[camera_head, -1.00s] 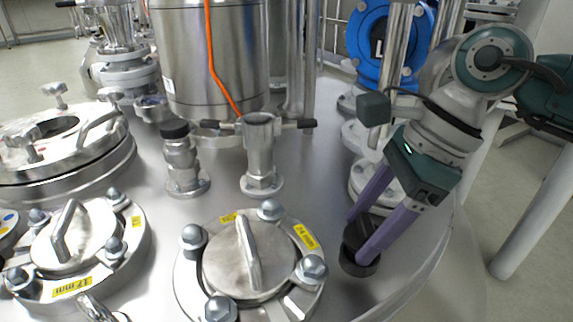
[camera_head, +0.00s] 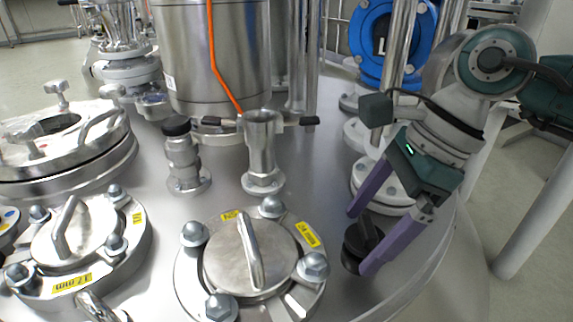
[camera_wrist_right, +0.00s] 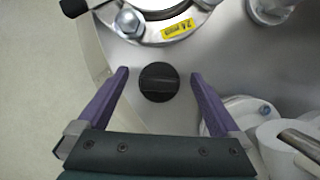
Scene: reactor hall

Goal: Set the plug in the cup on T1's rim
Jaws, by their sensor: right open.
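The black plug (camera_head: 361,243) is a round dark piece with a raised bar on top. It is low at the right edge of the steel vessel top (camera_head: 330,190). It also shows from above in the right wrist view (camera_wrist_right: 159,82) as a dark disc. My right gripper (camera_head: 359,240) is open, with its purple fingers apart on either side of the plug. In the wrist view a gap shows between the disc and each finger. I cannot make out a separate cup beneath the plug. My left gripper is not in view.
A bolted hatch (camera_head: 247,258) lies left of the plug. An open-topped steel fitting (camera_head: 261,155) and a black-capped valve (camera_head: 183,158) stand behind it. Flanged pipe stubs (camera_head: 380,185) stand close behind my right gripper. The floor drops away right of the vessel rim.

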